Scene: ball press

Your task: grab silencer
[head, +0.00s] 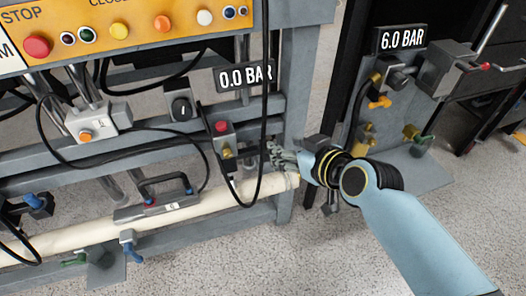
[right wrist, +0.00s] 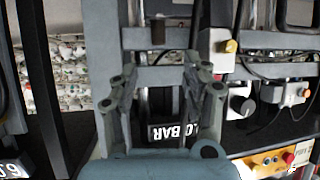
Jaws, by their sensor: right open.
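A small brown cylinder (right wrist: 158,30), which looks like the silencer, shows in the right wrist view against a grey frame part. It stands beyond my right gripper's fingertips, roughly in line with the gap between them, and nothing grips it. I cannot make it out in the head view, where the gripper may hide it. My right gripper (head: 277,156) is open and empty at the right post of the grey frame. Its two spread fingers also show in the right wrist view (right wrist: 160,78). My left gripper is not in view.
A red-button valve (head: 222,138) with a brassy part is left of the gripper. A black hose (head: 264,100) hangs close by. A pale pipe (head: 190,225) runs below. A panel with brass fittings (head: 410,131) stands right. The speckled floor (head: 260,270) is clear in front.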

